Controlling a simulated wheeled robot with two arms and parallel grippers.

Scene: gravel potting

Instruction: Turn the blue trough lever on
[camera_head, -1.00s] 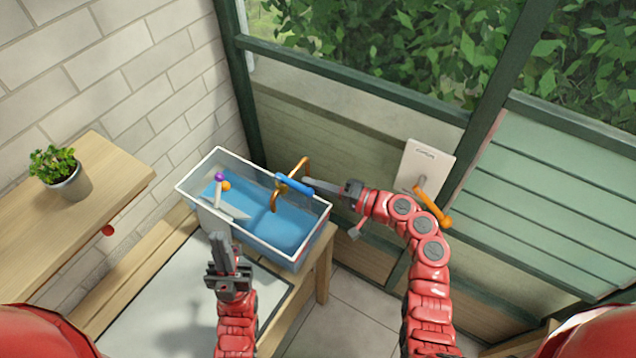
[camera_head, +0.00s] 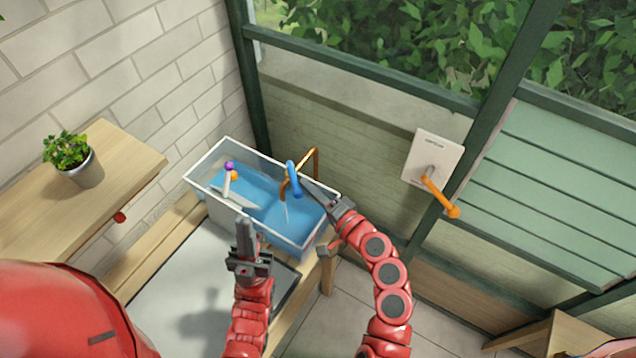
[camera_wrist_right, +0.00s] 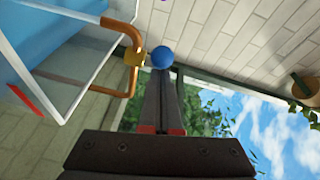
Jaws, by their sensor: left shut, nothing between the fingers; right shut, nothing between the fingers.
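The blue lever (camera_head: 294,178) sits on the orange tap pipe (camera_head: 314,160) at the right side of the trough (camera_head: 203,158) and points up and back in the head view. A thin pale stream (camera_head: 286,212) shows below the spout, above the blue water. My right gripper (camera_head: 307,187) is shut and empty, its tips close beside the lever; I cannot tell if they touch. In the right wrist view the lever's round blue end (camera_wrist_right: 162,57) is just beyond the shut fingertips (camera_wrist_right: 164,78). My left gripper (camera_head: 244,226) is shut and empty near the trough's front wall.
A white lever with purple and orange knobs (camera_head: 229,175) stands in the trough's left part. An orange handle on a white wall plate (camera_head: 434,155) is to the right. A potted plant (camera_head: 84,170) stands on the wooden shelf at left.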

